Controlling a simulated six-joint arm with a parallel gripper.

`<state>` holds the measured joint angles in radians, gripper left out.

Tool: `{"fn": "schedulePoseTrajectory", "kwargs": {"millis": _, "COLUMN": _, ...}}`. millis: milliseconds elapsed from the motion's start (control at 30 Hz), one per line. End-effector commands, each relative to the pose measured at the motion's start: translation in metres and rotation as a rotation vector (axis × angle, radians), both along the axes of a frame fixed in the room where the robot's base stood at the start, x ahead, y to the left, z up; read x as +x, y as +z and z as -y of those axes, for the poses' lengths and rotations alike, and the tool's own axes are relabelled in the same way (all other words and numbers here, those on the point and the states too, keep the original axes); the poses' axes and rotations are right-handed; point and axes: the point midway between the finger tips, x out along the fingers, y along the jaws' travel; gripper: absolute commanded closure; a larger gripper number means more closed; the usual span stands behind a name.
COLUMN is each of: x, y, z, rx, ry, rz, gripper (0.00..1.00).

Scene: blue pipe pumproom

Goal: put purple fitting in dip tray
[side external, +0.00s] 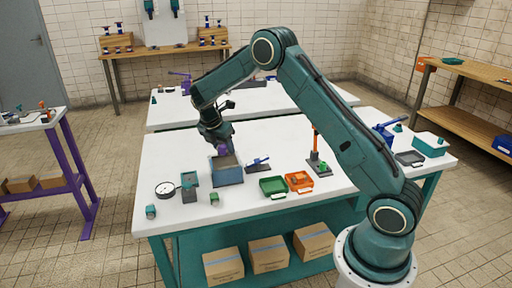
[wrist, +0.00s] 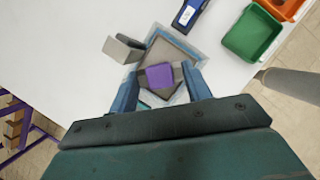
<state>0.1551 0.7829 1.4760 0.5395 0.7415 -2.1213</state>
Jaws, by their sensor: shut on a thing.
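The purple fitting (wrist: 159,77) is a small purple block with grey ends, held between the fingers of my gripper (wrist: 161,80). In the side view the fitting (side external: 222,149) shows as a purple spot at the tip of my gripper (side external: 222,147). Below it stands a blue open box with a grey inside, which looks like the dip tray (side external: 229,177). In the wrist view the dip tray (wrist: 172,51) lies under the fitting, partly hidden by my fingers. The fitting appears over the tray's opening; its exact height above it is hard to tell.
A green tray (side external: 272,187) and an orange tray (side external: 299,182) lie to the right. A blue-handled part (side external: 258,163) is close beside the dip tray. A round gauge (side external: 165,189) and a teal-grey device (side external: 189,184) stand left. The white tabletop's left rear is clear.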

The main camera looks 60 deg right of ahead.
Motion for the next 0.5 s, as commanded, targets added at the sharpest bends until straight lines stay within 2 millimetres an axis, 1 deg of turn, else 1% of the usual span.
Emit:
{"fn": "schedulePoseTrajectory", "kwargs": {"millis": 100, "x": 0.0, "y": -0.015, "z": 0.0, "rx": 0.0, "ry": -0.001, "rz": -0.002, "gripper": 0.77}}
{"fn": "schedulePoseTrajectory", "kwargs": {"millis": 233, "x": -0.001, "y": -0.029, "z": 0.0, "rx": 0.0, "ry": -0.001, "rz": -0.003, "gripper": 0.77}}
{"fn": "schedulePoseTrajectory", "kwargs": {"millis": 333, "x": 0.0, "y": -0.033, "z": 0.0, "rx": 0.0, "ry": 0.0, "rz": -0.001, "gripper": 0.77}}
{"fn": "schedulePoseTrajectory", "kwargs": {"millis": 500, "x": 0.0, "y": -0.034, "z": 0.0, "rx": 0.0, "ry": -0.001, "rz": 0.0, "gripper": 0.77}}
